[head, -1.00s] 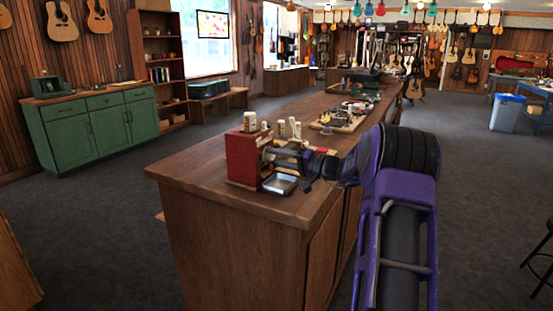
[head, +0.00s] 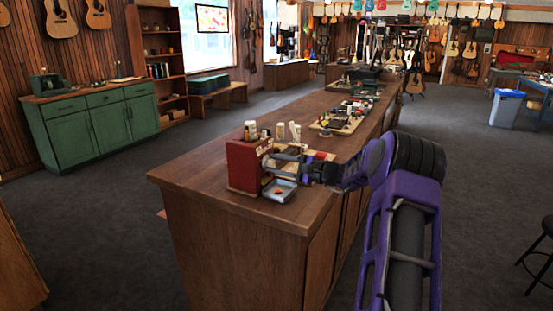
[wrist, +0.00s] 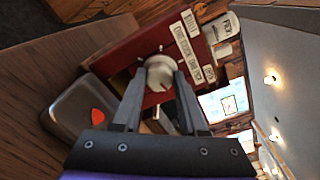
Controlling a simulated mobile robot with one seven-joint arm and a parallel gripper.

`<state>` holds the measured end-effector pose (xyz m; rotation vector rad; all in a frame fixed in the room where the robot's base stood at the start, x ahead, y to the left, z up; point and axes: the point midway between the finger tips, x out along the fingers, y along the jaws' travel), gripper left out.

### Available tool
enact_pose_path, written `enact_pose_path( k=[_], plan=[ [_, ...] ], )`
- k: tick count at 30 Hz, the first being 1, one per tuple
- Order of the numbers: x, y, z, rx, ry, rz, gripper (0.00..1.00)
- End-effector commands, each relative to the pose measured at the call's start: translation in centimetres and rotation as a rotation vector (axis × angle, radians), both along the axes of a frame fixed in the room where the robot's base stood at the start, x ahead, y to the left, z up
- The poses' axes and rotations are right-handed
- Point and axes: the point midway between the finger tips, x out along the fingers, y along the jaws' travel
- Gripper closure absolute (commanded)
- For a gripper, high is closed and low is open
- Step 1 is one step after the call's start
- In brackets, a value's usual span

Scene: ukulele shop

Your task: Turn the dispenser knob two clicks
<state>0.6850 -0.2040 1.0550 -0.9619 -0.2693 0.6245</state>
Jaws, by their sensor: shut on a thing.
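The dispenser is a red box (head: 243,166) at the near left end of the wooden counter, with white label strips on its face. In the wrist view its red face (wrist: 115,55) carries a round white knob (wrist: 158,74) with small tick marks around it. My gripper (wrist: 160,80) has one dark finger on each side of the knob and is shut on it. In the head view my gripper (head: 272,160) reaches the dispenser from the right, and the knob is too small to make out. A grey metal tray (head: 281,191) sits below the front; an orange-red pick (wrist: 98,116) lies in it.
Small white bottles (head: 280,131) stand behind the dispenser. A board with several small parts (head: 340,124) lies farther along the counter (head: 215,195). The counter's near edge is close to the dispenser. Open carpet lies on both sides.

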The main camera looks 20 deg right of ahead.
Motion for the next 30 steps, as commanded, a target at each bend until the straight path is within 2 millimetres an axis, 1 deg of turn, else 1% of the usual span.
enact_pose_path(
  k=[1,2,15,21,30],
  plan=[
    [0.07,0.2,0.53,0.036,0.025,0.004,1.0],
    [0.07,0.19,0.56,0.059,0.042,0.004,1.0],
    [0.16,0.16,0.44,0.37,0.284,0.005,1.0],
    [0.2,0.14,0.39,0.471,0.362,0.006,1.0],
    [0.22,0.08,0.33,0.553,0.425,0.005,1.0]
  ],
)
